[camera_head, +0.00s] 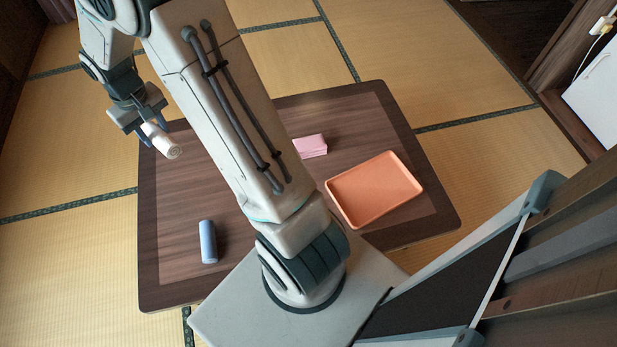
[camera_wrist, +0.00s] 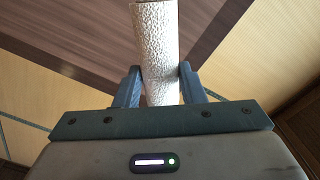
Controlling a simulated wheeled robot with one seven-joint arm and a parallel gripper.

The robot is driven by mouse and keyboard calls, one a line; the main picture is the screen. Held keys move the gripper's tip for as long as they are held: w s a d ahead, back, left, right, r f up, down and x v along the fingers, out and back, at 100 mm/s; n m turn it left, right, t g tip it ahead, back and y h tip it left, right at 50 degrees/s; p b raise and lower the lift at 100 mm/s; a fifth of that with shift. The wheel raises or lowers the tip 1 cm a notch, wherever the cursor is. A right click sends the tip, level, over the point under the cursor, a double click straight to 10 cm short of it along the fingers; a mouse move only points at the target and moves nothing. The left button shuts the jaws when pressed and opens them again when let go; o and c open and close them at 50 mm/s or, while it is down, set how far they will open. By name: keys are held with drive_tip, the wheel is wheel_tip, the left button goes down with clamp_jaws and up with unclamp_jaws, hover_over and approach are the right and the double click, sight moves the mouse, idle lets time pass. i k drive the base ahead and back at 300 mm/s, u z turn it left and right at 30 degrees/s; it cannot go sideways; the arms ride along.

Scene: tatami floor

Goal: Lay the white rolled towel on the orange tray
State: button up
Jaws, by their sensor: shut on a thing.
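The white rolled towel (camera_head: 163,142) is held in my gripper (camera_head: 143,122) above the upper left corner of the low table. In the wrist view the towel (camera_wrist: 156,45) stands out between the two fingers of my gripper (camera_wrist: 160,85), which are shut on its sides. The orange tray (camera_head: 343,212) lies on the right part of the table, well to the right of the gripper. Its inside looks empty. My arm crosses the picture between the towel and the tray.
The dark wooden table (camera_head: 175,285) stands on a tatami floor (camera_head: 75,265). A blue rolled towel (camera_head: 208,241) lies at its lower left. A pink folded cloth (camera_head: 312,146) lies just above the tray. My arm hides the middle of the table.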

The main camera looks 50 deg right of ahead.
sight(365, 194)
drive_tip(key=z, duration=1.6)
drive_tip(key=k, duration=0.3)
drive_tip(key=z, duration=0.1)
